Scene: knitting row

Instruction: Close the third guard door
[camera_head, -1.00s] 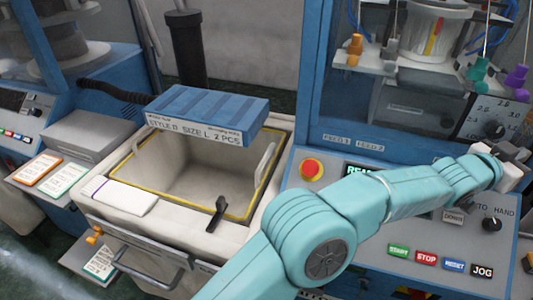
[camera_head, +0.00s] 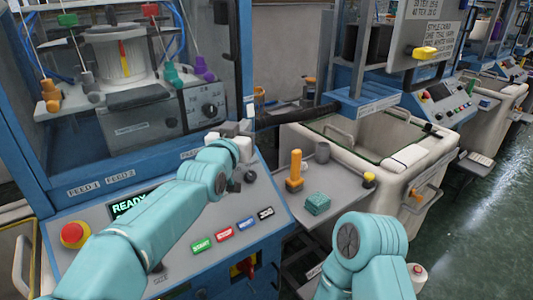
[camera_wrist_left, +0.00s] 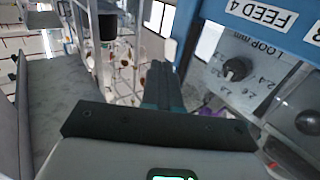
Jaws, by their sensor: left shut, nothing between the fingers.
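A knitting machine with a blue-framed clear guard (camera_head: 150,167) stands at the left of the head view; "FEED 1" and "FEED 2" labels are on its lower bar. I cannot tell if this guard is shut or which number it has. My left gripper (camera_head: 243,138) is at the guard's lower right corner, above the control panel. In the left wrist view its dark fingers (camera_wrist_left: 162,88) are together and empty, beside a blue bar (camera_wrist_left: 265,22) marked "FEED 4". Whether they touch the frame cannot be told. My right arm shows at the bottom; its gripper is out of view.
The grey control panel (camera_head: 180,272) has a red stop button (camera_head: 73,234) and coloured keys. A side shelf right of it holds an orange-handled tool (camera_head: 295,170) and a teal block (camera_head: 317,204). A cream bin (camera_head: 335,140) stands beyond, and open floor (camera_head: 480,210) lies right.

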